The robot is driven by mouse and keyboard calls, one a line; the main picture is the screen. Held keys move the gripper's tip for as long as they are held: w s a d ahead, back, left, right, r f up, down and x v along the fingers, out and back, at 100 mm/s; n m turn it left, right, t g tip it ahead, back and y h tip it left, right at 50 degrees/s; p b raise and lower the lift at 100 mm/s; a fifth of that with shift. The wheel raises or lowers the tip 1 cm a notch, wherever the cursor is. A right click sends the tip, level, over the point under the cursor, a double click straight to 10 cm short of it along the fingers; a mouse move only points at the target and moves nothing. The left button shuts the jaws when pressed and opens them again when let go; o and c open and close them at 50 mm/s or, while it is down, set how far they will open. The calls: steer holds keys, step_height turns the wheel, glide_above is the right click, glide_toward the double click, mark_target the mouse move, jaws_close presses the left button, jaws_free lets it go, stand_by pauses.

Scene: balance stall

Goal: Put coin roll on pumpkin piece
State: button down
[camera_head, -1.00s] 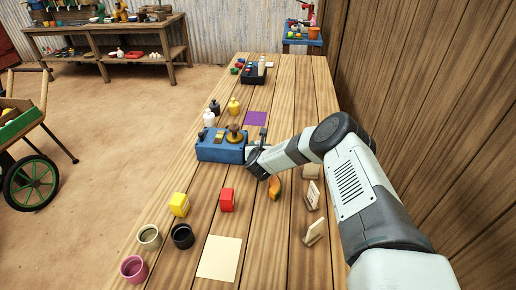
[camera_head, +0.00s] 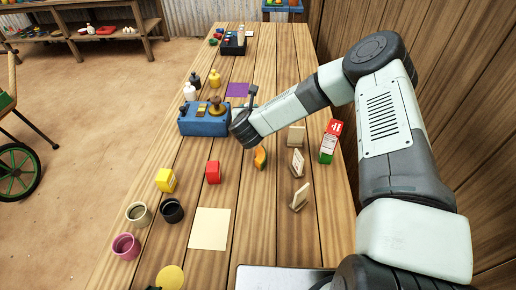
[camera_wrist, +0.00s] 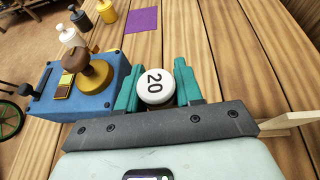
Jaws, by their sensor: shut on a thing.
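My gripper (camera_wrist: 157,70) is shut on a white, round-ended piece marked 20, which looks like the coin roll (camera_wrist: 154,87). It sits between the two teal fingers in the wrist view. In the head view my gripper (camera_head: 241,128) is just right of the blue box, and its hand hides the fingers and the held roll. The pumpkin piece (camera_head: 260,157), an orange wedge with a dark green rind, lies on the table just nearer and right of my gripper. The wrist view does not show it.
The blue box (camera_head: 203,122) with a brass knob stands close left of my gripper. Yellow (camera_head: 165,180) and red (camera_head: 213,172) blocks, wooden stands (camera_head: 297,163) and a red-green carton (camera_head: 330,141) surround the pumpkin piece. A purple square (camera_head: 237,90) lies farther back.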

step_height(320, 180, up, 3)
steer(key=h, duration=0.1)
glide_above(260, 151)
steer(key=w, duration=0.1)
steer(key=shift+m, duration=0.4)
steer(key=f, duration=0.9)
steer(key=shift+s+f, duration=0.35)
steer(key=shift+s, duration=0.05)
steer(key=shift+f, duration=0.15)
steer(key=c, duration=0.7)
jaws_free()
steer(key=shift+c, duration=0.2)
